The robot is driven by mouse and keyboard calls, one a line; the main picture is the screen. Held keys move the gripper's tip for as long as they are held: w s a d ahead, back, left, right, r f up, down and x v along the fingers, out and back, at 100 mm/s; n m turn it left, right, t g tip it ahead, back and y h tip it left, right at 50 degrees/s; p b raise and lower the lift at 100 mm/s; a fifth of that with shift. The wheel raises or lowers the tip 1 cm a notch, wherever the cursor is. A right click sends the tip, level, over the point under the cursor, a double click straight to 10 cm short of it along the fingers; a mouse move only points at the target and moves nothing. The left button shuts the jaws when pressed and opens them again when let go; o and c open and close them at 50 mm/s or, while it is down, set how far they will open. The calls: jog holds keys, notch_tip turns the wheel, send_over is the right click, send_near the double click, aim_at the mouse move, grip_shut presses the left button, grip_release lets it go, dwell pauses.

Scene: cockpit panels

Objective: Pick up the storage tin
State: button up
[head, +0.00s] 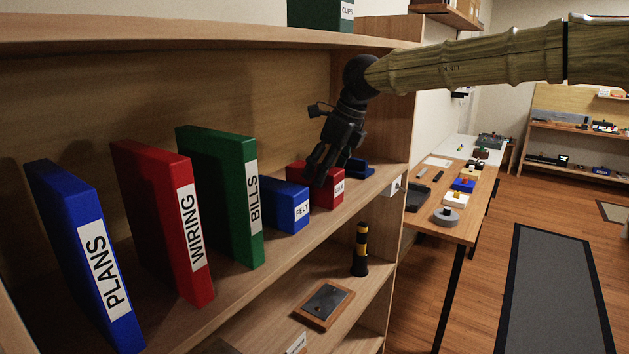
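Small box-shaped containers stand on the shelf, and I cannot tell which one is the storage tin. A red box (332,200) with a white label, too small to read surely, stands right of a blue box (287,207) labelled FELT. My gripper (318,176) is black and points down at the red box, covering part of its top and front. Whether it touches the box is unclear. The fingers look close together, but the gap between them is not clear. A dark blue object (359,168) sits just behind and right of the red box, partly hidden.
Blue PLANS (84,255), red WIRING (165,220) and green BILLS (222,195) binders stand left on the same shelf. A green CLIPS box (318,13) is on the shelf above. The shelf's side panel (398,125) closes the right. A black-and-yellow post (360,250) stands below.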

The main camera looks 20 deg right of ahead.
aim_at(311, 185)
jog(key=shift+w+a, duration=0.55)
jog(key=shift+w, duration=0.05)
jog(key=p+x, duration=0.1)
jog(key=x, duration=0.2)
jog(key=shift+w+a+f+p, duration=0.2)
jog(key=shift+a+p, duration=0.05)
jog(key=shift+p, duration=0.1)
jog(key=shift+w+f, duration=0.15)
jog(key=shift+f, duration=0.6)
jog(key=shift+f+p, duration=0.2)
jog(key=shift+p, duration=0.1)
jog(key=shift+c, duration=0.4)
jog(key=c, duration=0.9)
